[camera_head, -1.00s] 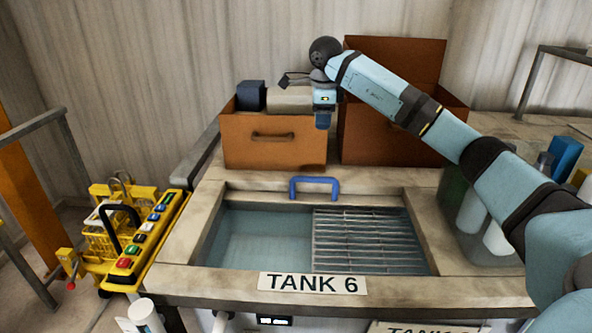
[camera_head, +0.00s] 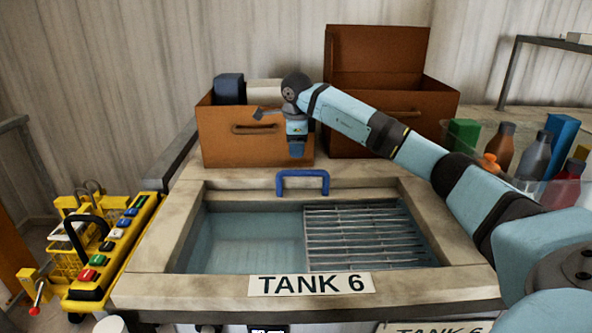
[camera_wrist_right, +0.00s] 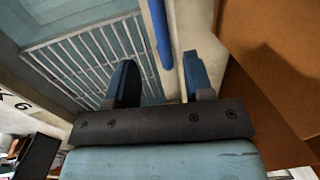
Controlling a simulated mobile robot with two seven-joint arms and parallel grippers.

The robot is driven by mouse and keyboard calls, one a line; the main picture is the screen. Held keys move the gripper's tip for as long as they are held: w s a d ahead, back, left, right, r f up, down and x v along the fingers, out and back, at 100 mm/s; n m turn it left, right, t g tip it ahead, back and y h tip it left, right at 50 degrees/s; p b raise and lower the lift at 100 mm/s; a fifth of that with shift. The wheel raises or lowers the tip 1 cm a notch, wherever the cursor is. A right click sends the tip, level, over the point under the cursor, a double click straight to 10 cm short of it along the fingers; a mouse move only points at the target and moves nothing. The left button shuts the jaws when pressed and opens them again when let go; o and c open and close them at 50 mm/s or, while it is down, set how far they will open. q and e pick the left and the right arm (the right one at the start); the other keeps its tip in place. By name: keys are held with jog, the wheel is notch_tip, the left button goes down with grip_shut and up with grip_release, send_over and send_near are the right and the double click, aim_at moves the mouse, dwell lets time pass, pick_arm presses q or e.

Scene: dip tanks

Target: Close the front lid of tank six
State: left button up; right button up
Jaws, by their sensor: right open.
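Tank six shows in the head view as a basin in a stone-coloured counter, with a "TANK 6" label (camera_head: 311,284) on its front edge. The basin is open, showing pale water (camera_head: 245,240) at left and a metal rack (camera_head: 362,238) at right. A blue handle (camera_head: 302,176) stands at the back edge of the opening. My right gripper (camera_head: 297,153) points down just above and behind this handle, empty. In the right wrist view its open fingers (camera_wrist_right: 160,82) show with the blue handle bar (camera_wrist_right: 161,32) beyond them, apart from them. My left gripper is not in view.
Two brown boxes (camera_head: 222,145) (camera_head: 437,105) stand close behind the handle; the right one has its lid raised. Several bottles (camera_head: 535,155) stand at the right. A yellow control panel (camera_head: 118,245) with coloured buttons is at the left.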

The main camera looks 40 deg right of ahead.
aim_at(296, 171)
jog(key=f, duration=0.3)
jog(key=w+f, duration=0.1)
jog(key=f, duration=0.1)
jog(key=d+f, duration=0.1)
jog(key=f, duration=0.2)
jog(key=shift+w+f+p, duration=0.2)
jog(key=shift+f+p, duration=0.15)
grip_shut()
